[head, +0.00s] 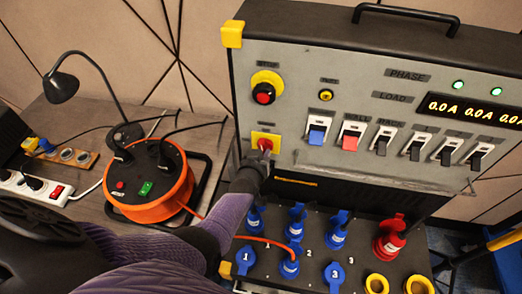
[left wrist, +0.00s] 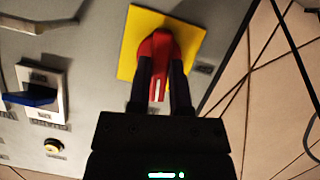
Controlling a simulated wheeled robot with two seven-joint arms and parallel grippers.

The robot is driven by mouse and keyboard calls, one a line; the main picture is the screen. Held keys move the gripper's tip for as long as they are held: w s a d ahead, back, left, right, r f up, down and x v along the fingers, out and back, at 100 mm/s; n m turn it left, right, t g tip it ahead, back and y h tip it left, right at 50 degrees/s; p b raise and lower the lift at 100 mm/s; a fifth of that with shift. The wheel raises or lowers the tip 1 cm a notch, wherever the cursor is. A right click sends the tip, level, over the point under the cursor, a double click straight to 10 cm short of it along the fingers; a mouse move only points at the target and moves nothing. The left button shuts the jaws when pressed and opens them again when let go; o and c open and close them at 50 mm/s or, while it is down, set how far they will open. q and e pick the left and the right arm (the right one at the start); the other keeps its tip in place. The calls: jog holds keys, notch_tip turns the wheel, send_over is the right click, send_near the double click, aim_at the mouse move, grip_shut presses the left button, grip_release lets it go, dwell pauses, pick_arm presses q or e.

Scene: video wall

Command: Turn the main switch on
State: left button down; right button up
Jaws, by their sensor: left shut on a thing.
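The main switch is a red rotary knob (head: 265,143) on a square yellow plate (head: 257,137), low on the left of the grey panel. In the left wrist view the red knob (left wrist: 158,45) sits on its yellow plate (left wrist: 130,42). My left gripper (head: 262,157) is at the knob; in the left wrist view its two dark fingers (left wrist: 160,72) are shut on either side of the knob. A white mark on the knob points down in that view, toward my gripper. Part of the knob is hidden by the fingers. My right gripper is not in view.
A red emergency button (head: 264,94) is above the main switch. Blue, red and black rocker switches (head: 317,134) are to its right. The display (head: 472,108) reads 0.0 A beside lit green lamps. Blue sockets (head: 296,222) lie below. An orange cable reel (head: 150,185) stands left.

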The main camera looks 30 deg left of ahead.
pick_arm(q)
jog(key=shift+d+m+y, duration=0.1)
jog(key=shift+m+y, duration=0.3)
jog(key=shift+m, duration=0.2)
dwell(0.3)
jog(key=c, duration=0.5)
grip_release()
jog(key=shift+c, duration=0.2)
